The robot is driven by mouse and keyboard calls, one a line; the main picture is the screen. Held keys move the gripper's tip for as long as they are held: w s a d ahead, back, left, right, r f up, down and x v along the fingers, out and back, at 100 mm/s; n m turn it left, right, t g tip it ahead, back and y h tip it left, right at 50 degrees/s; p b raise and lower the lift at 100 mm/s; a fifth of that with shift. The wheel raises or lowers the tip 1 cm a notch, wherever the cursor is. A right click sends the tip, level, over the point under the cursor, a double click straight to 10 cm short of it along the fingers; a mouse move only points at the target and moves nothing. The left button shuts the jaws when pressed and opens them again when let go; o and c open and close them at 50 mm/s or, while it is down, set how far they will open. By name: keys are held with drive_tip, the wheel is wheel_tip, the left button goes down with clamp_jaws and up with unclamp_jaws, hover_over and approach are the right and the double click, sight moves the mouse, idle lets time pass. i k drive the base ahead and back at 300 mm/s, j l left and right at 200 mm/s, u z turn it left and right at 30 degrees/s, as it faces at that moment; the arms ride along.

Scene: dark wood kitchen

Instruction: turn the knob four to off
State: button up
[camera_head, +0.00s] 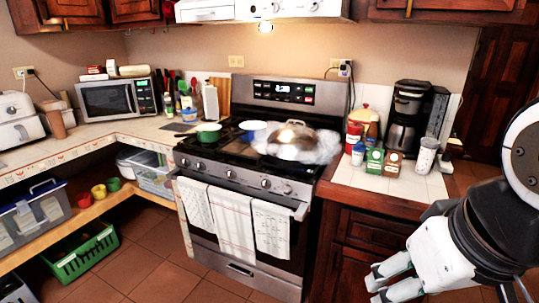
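The stove (255,140) stands at the centre with a row of round knobs along its front panel. One knob (265,183) is right of the panel's middle and another knob (287,189) is near its right end. The knobs carry no readable numbers, and their settings are too small to tell. My gripper (373,289) is at the lower right, in front of the dark cabinet, apart from the stove and lower than the knobs. Its pale fingers look spread with a gap and nothing between them.
A steaming covered pan (293,142) sits on the right burners. A green pot (208,132) is on the left burners. Towels (234,222) hang on the oven handle below the knobs. The right counter (400,181) holds a coffee maker (408,115) and jars. The floor before the stove is clear.

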sight(286, 190)
drive_tip(key=i+l+z, duration=0.1)
drive_tip(key=i+z, duration=0.15)
drive_tip(key=z, duration=0.2)
drive_tip(key=i+z, duration=0.2)
drive_tip(key=z, duration=0.2)
